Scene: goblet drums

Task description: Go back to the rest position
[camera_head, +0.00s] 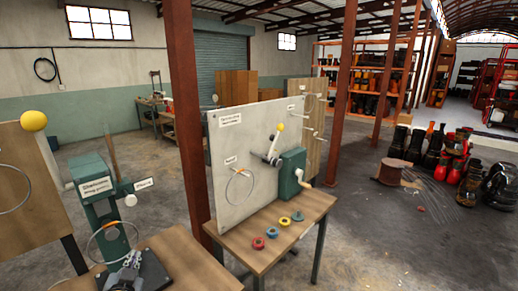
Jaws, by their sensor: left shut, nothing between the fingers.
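My left gripper (131,260) shows at the bottom left, in front of a green machine (95,180) on a wooden table. Its silver and black parts are small here, and its fingers are closed with nothing visible between them. A wire ring (108,243) shows just behind it; I cannot tell whether they touch. My right gripper is not in view.
A wooden table (262,230) holds a grey panel (240,140), a green crank box (291,172) and several coloured rings. A rust-brown post (184,110) stands left of it. Open floor (375,240) lies between.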

